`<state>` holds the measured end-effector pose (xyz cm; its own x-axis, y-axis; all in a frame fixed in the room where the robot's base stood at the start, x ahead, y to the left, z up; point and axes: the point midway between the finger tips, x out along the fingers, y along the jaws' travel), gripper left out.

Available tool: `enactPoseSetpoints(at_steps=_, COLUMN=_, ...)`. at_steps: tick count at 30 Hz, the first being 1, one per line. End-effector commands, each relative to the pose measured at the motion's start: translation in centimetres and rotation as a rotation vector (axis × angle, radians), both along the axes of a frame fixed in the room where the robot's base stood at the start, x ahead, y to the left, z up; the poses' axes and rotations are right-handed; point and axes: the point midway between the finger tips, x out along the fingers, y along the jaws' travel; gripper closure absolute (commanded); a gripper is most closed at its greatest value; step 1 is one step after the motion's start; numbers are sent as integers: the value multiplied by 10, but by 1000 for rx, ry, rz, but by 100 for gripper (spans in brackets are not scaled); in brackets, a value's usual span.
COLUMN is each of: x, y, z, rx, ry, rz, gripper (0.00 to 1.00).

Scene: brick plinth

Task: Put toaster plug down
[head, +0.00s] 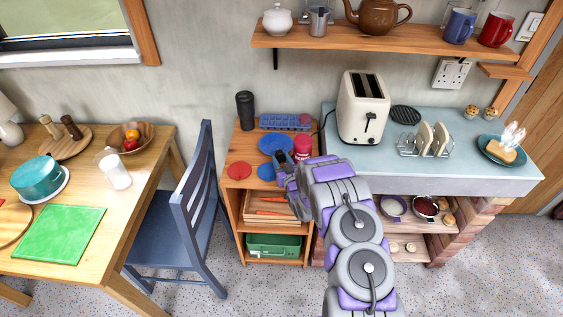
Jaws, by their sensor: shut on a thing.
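The cream toaster (362,112) stands upright on the blue-grey counter (487,176). A thin dark cord (325,121) shows at its left side and runs down toward the small wooden cabinet. My gripper (282,168) is over the cabinet top (241,155), beside the blue round mats. It is shut on the toaster plug, which is too small and too covered by the dark fingers to make out. I cannot tell whether the plug touches the cabinet top.
A toast rack (423,141) stands right of the toaster. A blue chair (180,235) is at left. The wall socket (453,73) is above the counter.

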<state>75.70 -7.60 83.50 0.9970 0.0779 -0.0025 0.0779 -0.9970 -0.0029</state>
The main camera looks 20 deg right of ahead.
Motion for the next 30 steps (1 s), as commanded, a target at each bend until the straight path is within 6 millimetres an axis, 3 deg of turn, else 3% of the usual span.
enactPoseSetpoints(at_steps=3, x=0, y=0, z=-1, rx=0, ry=0, rz=1, gripper=100)
enactPoseSetpoints(at_steps=4, x=0, y=1, z=0, rx=0, ry=-1, rz=1, gripper=51)
enactPoseSetpoints(at_steps=6, x=0, y=1, z=0, rx=-1, ry=0, rz=1, gripper=45)
enactPoseSetpoints(at_steps=15, x=-1, y=0, z=1, rx=0, ry=0, rz=0, gripper=44)
enactPoseSetpoints(at_steps=19, x=-10, y=-1, z=0, rx=0, ry=3, rz=0, gripper=44)
enactPoseSetpoints(at_steps=30, x=-72, y=-6, z=0, rx=-1, ry=8, rz=-1, gripper=44)
